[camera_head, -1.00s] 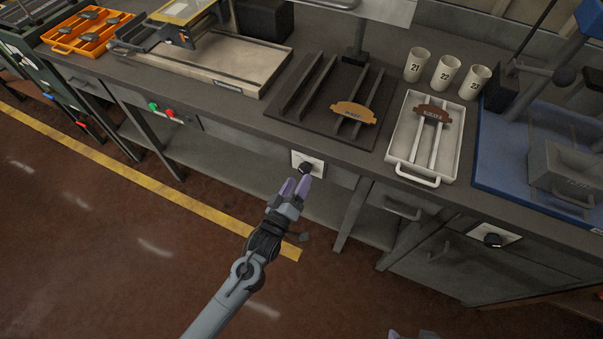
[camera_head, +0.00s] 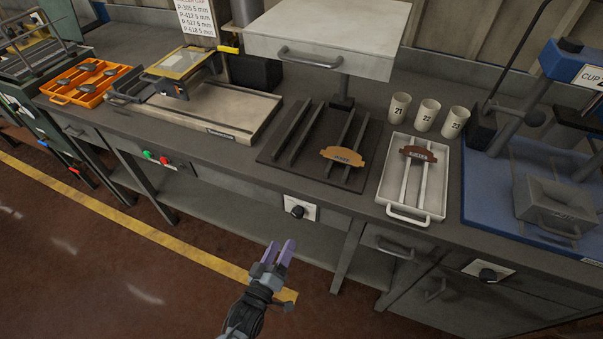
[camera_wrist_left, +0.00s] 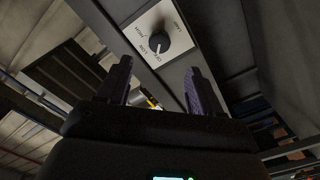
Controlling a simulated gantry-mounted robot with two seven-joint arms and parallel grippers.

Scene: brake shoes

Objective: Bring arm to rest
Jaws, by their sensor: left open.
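My left gripper (camera_head: 279,254) is in front of the workbench, below the level of its top, with purple fingers pointing up toward the bench front. Its fingers are apart and nothing is between them. In the left wrist view the two fingers (camera_wrist_left: 158,88) stand apart, with a black rotary knob (camera_wrist_left: 158,42) on a white plate beyond them. The same knob (camera_head: 297,212) shows in the head view on the bench front, above the gripper and apart from it. My right gripper is not in view.
The workbench (camera_head: 225,158) carries an orange tray (camera_head: 62,98), a dark rack (camera_head: 270,157), a white tray (camera_head: 398,209), several numbered cups (camera_head: 427,115) and a blue station (camera_head: 480,200). A second knob (camera_head: 487,275) sits at the right. The floor (camera_head: 100,270) before the bench is clear.

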